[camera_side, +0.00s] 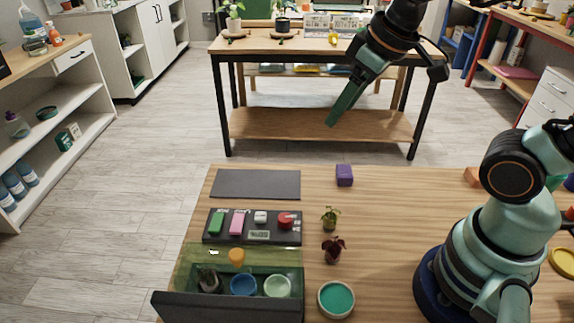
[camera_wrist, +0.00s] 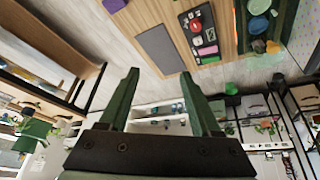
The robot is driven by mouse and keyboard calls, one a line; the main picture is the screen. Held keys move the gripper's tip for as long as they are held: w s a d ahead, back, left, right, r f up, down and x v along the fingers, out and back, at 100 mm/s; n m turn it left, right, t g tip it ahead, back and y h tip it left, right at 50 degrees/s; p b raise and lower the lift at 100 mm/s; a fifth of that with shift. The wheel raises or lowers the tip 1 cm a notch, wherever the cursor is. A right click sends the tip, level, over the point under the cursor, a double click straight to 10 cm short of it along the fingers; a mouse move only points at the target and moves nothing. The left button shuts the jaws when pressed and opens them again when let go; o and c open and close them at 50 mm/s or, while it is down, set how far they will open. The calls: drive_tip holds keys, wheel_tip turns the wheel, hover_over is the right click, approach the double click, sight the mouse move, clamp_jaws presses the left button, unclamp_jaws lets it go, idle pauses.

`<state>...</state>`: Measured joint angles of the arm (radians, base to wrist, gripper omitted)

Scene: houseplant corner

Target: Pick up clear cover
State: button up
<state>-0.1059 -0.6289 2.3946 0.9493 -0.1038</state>
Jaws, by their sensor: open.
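The clear cover (camera_side: 205,258) looks like a see-through yellow-green panel with an orange knob (camera_side: 236,256). It lies at the back part of a dark green box (camera_side: 292,270) at the front left of the wooden table; I cannot tell how it rests there. In the wrist view the orange knob (camera_wrist: 273,47) shows near the upper right. My gripper (camera_side: 333,120) is open and empty, high above the table's far side and well away from the cover. Its two green fingers (camera_wrist: 161,74) stand apart in the wrist view.
Two bowls, blue (camera_side: 243,285) and pale green (camera_side: 278,286), sit in the box. A teal-filled bowl (camera_side: 336,299), a dark red plant (camera_side: 333,250) and a green plant (camera_side: 330,218) stand beside it. A black tray (camera_side: 208,236), grey mat (camera_side: 256,184) and purple block (camera_side: 344,175) lie farther back.

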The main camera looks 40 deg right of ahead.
drive_tip(key=w+a+n+g, duration=0.25)
drive_tip(key=a+n, duration=0.65)
drive_tip(key=a, duration=0.5)
drive_tip(key=n+g, duration=0.2)
drive_tip(key=n, duration=0.5)
hover_over(236, 253)
wheel_tip(236, 253, down, 3)
drive_tip(key=shift+h, duration=0.3)
wheel_tip(236, 253, down, 11)
drive_tip(key=shift+f, duration=0.2)
clamp_jaws()
